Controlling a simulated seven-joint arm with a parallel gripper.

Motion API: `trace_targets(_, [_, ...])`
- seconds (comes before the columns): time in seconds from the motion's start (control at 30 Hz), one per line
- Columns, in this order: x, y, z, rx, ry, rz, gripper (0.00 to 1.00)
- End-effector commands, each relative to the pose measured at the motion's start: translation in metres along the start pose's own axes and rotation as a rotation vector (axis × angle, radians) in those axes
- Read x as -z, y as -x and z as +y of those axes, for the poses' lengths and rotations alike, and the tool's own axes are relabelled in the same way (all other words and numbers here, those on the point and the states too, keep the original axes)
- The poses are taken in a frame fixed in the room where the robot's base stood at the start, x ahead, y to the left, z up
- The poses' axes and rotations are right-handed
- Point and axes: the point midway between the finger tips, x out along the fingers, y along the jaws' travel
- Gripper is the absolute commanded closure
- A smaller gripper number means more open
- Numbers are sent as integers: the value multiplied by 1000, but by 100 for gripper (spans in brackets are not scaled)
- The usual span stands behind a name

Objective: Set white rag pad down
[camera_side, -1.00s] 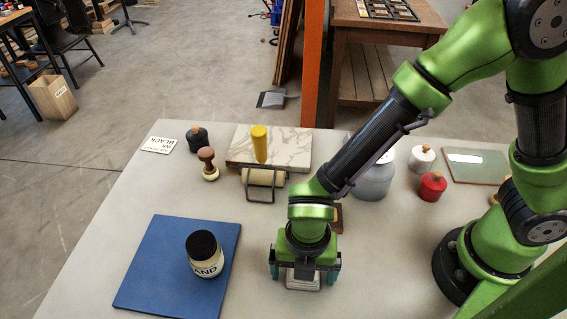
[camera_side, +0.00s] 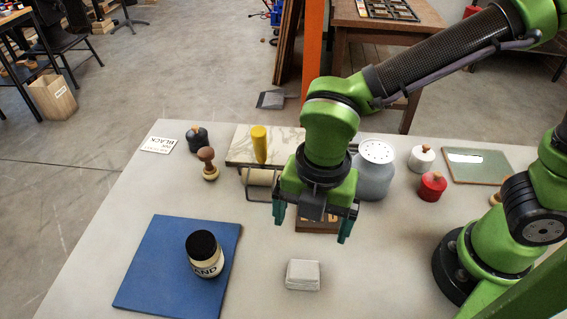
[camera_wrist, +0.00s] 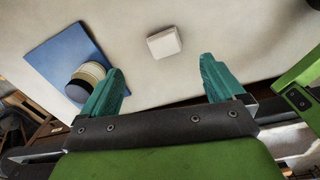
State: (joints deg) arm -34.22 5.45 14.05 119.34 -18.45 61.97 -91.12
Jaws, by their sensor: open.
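The white rag pad (camera_side: 303,275) lies flat on the grey table, right of the blue mat and apart from it. In the wrist view the pad (camera_wrist: 164,43) is beyond the fingertips, between them across the picture. My gripper (camera_side: 310,228) is open and empty, raised above the table and behind the pad in the side view. Its two teal fingers (camera_wrist: 162,75) are spread wide in the wrist view and touch nothing.
A jar with a black lid (camera_side: 205,254) stands on the blue mat (camera_side: 160,270). Behind my gripper are a marble slab (camera_side: 240,146), a roller (camera_side: 259,178) and a grey canister (camera_side: 374,175). A red pot (camera_side: 432,187) and white pot (camera_side: 421,159) stand right. The front table is clear around the pad.

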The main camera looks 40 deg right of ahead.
Motion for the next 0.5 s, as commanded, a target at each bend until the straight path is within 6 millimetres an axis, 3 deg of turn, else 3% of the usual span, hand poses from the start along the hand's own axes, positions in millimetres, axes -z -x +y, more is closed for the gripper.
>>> trace_targets(0.17, [-77, 48, -16, -172, -746, 64, 5])
trace_targets(0.3, [-131, 80, -48, -318, -1432, 207, 5])
trace_targets(0.4, [-157, 95, -72, -401, -1839, 344, 5])
trace_targets(0.5, [-172, 105, -90, -456, -2136, 479, 5])
